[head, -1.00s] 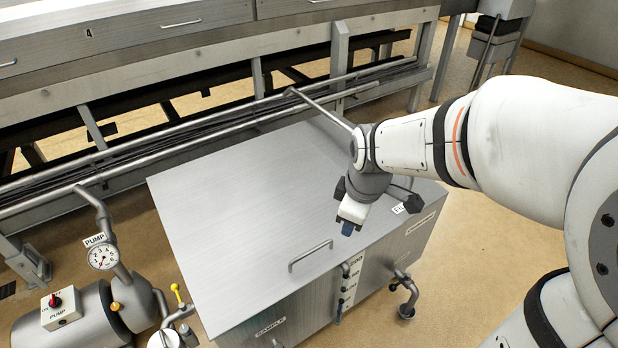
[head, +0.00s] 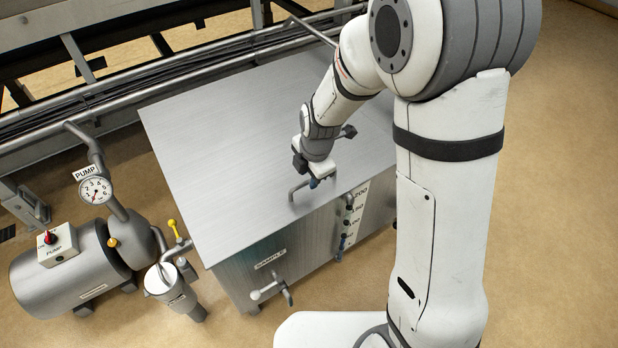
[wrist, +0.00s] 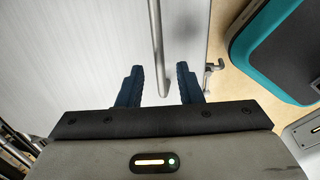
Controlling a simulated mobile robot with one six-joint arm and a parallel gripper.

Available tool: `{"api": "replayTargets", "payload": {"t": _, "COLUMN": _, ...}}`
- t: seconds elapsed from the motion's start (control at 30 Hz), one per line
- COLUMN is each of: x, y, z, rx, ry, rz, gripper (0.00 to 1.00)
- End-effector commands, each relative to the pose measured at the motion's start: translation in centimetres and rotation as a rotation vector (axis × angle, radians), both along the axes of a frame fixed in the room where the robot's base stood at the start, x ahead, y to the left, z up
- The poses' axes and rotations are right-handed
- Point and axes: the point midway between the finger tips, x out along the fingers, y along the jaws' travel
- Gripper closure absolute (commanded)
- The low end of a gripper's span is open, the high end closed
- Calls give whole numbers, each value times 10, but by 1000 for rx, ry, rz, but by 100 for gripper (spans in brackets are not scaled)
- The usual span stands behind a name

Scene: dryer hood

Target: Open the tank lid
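The tank (head: 255,285) is a grey metal box with a flat brushed lid (head: 220,130), which lies closed on top. A bent-bar handle (head: 293,192) stands near the lid's front edge. It also shows in the wrist view (wrist: 156,45) as a bar running down between the fingers. My gripper (head: 314,183) is at the handle's right end in the head view and hides part of it. In the wrist view my gripper (wrist: 160,88) has its two blue fingers apart, one on each side of the bar, with gaps between.
A pump (head: 75,268) with a gauge (head: 95,190) stands left of the tank. A sample tap (head: 270,290) and a level gauge (head: 347,222) are on the tank's front. Pipes (head: 200,80) run behind it. The floor at right is clear.

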Motion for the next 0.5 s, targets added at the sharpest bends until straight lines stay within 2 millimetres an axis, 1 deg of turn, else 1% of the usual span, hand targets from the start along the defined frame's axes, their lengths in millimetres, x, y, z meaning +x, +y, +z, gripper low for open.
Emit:
{"api": "replayTargets", "payload": {"t": 0.03, "x": 1, "y": 1, "z": -7, "rx": 0, "ry": 2, "rz": 0, "gripper": 67}}
{"api": "replayTargets", "payload": {"t": 0.1, "x": 2, "y": 1, "z": -11, "rx": 0, "ry": 0, "rz": 0, "gripper": 67}}
{"api": "replayTargets", "payload": {"t": 0.4, "x": 2, "y": 1, "z": -13, "rx": 1, "ry": -1, "rz": -2, "gripper": 67}}
{"api": "replayTargets", "payload": {"t": 0.43, "x": 2, "y": 1, "z": -13, "rx": 1, "ry": -1, "rz": -2, "gripper": 68}}
{"api": "replayTargets", "payload": {"t": 0.5, "x": 2, "y": 1, "z": -13, "rx": 1, "ry": -1, "rz": -2, "gripper": 74}}
